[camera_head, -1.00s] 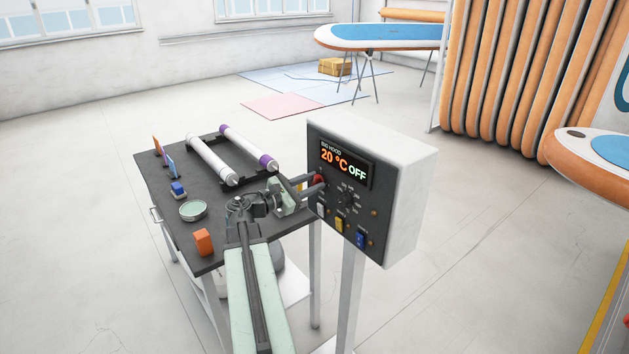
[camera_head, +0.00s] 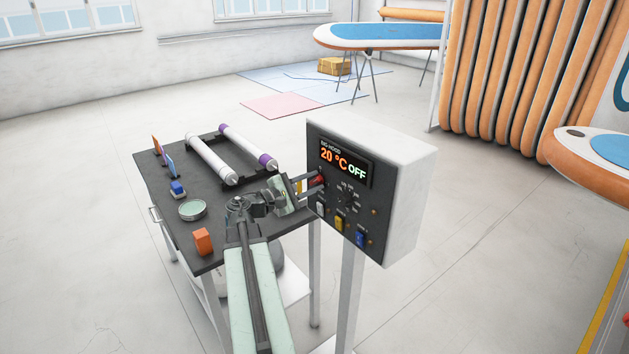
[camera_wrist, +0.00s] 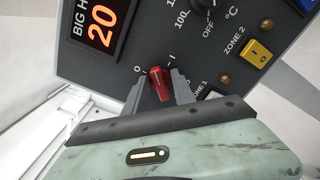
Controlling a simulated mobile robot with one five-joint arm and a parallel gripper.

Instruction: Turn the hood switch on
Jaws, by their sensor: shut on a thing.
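The hood control box (camera_head: 410,200) is a white box with a dark front panel on a post. Its display (camera_head: 343,164) reads 20 °C and OFF. A red rotary switch (camera_head: 317,180) sits at the panel's left edge below the display. In the wrist view the red switch (camera_wrist: 160,83) lies between marks O and I. My gripper (camera_wrist: 158,88) is shut on it, with one finger on each side. In the head view my gripper (camera_head: 312,182) reaches the panel from the left and partly hides the switch.
A temperature dial (camera_head: 348,199) and the yellow (camera_head: 339,223) and blue (camera_head: 361,240) zone switches are close by on the panel. A dark cart (camera_head: 225,225) with rollers, an orange block (camera_head: 203,241) and a round tin (camera_head: 192,210) stands under my arm.

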